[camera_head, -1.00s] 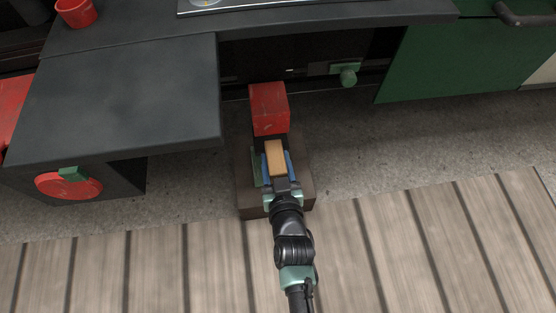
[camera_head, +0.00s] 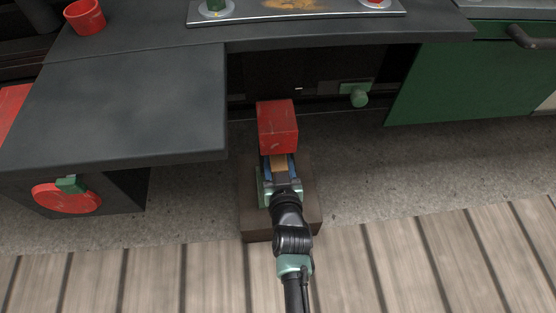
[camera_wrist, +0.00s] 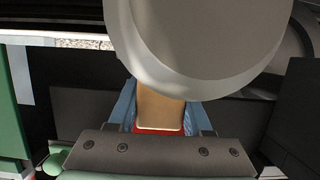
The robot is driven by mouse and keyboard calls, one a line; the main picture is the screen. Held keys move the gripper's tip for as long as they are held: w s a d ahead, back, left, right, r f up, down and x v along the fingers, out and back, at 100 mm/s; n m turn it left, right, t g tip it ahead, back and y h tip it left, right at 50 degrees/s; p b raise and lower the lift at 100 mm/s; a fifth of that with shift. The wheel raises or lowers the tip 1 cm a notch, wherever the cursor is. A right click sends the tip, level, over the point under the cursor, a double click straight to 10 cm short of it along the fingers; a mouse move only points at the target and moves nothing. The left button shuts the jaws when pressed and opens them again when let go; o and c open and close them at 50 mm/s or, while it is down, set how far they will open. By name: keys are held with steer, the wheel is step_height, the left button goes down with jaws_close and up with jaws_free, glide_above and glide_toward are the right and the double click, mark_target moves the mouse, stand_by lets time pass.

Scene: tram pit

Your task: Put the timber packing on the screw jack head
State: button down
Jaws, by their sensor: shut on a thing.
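The timber packing, a tan block (camera_head: 279,164), is between the blue fingers of my gripper (camera_head: 280,168), which is shut on it. In the head view its far end meets or passes behind the red block (camera_head: 277,125); I cannot tell if they touch. The timber (camera_wrist: 159,108) also shows in the wrist view between the blue fingers, with red at its near end. A large pale grey round part (camera_wrist: 205,45) hides its far end there. I cannot surely make out the screw jack head. A brown block (camera_head: 284,228) lies below my gripper.
A dark bench (camera_head: 120,105) overhangs on the left, with a red wheel (camera_head: 66,197) below it. A green cabinet (camera_head: 450,80) stands right. Grey floor (camera_head: 400,160) is clear on the right.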

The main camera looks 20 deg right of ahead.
steer(key=shift+c, duration=1.2)
jaws_free()
steer(key=p+v, duration=0.6)
steer(key=v, duration=0.6)
steer(key=shift+w+r, duration=0.1)
steer(key=shift+r, duration=0.05)
steer(key=shift+s+a, duration=0.15)
steer(key=shift+s, duration=0.4)
